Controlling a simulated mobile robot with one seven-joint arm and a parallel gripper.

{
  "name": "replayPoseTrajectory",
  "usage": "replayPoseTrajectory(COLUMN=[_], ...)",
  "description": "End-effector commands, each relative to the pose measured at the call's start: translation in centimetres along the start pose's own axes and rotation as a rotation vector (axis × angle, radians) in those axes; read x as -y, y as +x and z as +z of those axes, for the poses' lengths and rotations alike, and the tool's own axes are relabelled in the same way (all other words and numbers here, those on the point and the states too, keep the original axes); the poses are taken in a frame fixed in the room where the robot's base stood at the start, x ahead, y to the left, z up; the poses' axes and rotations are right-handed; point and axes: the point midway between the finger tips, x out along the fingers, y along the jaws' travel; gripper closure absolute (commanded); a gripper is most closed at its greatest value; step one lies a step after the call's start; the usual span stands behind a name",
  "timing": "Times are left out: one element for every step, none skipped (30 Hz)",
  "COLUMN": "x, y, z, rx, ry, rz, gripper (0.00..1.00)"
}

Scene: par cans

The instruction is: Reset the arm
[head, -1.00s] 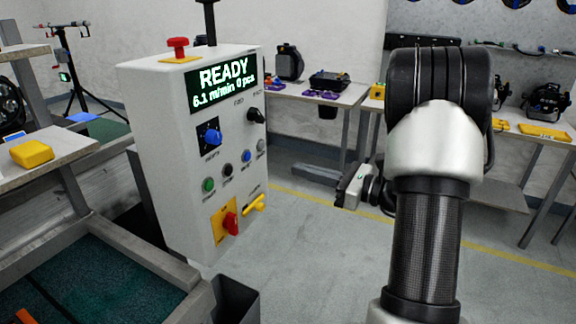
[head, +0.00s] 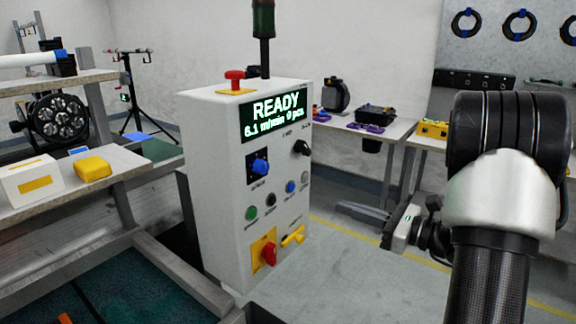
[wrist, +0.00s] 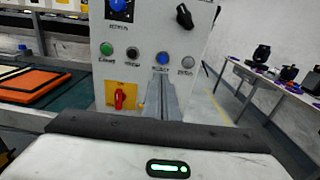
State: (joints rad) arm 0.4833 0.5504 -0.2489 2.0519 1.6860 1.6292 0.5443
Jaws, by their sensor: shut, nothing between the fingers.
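My gripper (head: 398,228) is at the right of the head view, held out in front of my bent arm. Its fingers look closed together and empty in the wrist view (wrist: 161,98), pointing toward the control cabinet. The white control cabinet (head: 220,190) stands left of my gripper, with a gap between them in the head view. Its screen (head: 275,118) reads READY and 6.1 m/min. It carries a red mushroom button (head: 235,76), a blue knob (head: 260,167), a black knob (head: 301,148), several push buttons, a red rotary switch (head: 269,254) and a yellow handle (head: 294,237).
A bench with a yellow block (head: 93,169) and a white box (head: 30,182) stands left. A framed bed (head: 150,290) lies in the left foreground. Back tables (head: 400,128) hold equipment. Grey floor (head: 350,285) is open between the cabinet and my arm.

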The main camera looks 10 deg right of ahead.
Motion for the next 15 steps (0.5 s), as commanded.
replayPoseTrajectory(x=[-1.3,-2.4,-4.2,-5.9,-7.9,-10.7,-12.9,-15.1,-17.6,-19.4,-20.9,-22.7,-23.8,-24.7,-25.6], y=[0.7,1.1,1.8,2.3,2.7,3.1,3.1,3.1,2.6,2.1,1.6,0.6,-0.2,-1.1,-2.3], z=[0.8,1.2,1.8,2.3,2.7,3.2,3.5,3.6,3.5,3.4,3.3,3.1,2.9,2.7,2.4], rx=[-0.016,-0.033,-0.064,-0.091,-0.123,-0.172,-0.210,-0.249,-0.299,-0.336,-0.372,-0.419,-0.453,-0.487,-0.529], ry=[-0.031,-0.058,-0.105,-0.150,-0.202,-0.289,-0.362,-0.439,-0.546,-0.628,-0.715,-0.835,-0.929,-1.023,-1.150], rz=[0.037,0.069,0.123,0.172,0.229,0.312,0.379,0.446,0.531,0.594,0.655,0.736,0.794,0.851,0.921], gripper=[1.00,1.00,1.00,1.00,1.00,1.00,1.00,1.00,1.00,1.00,1.00,1.00,1.00,1.00,1.00])
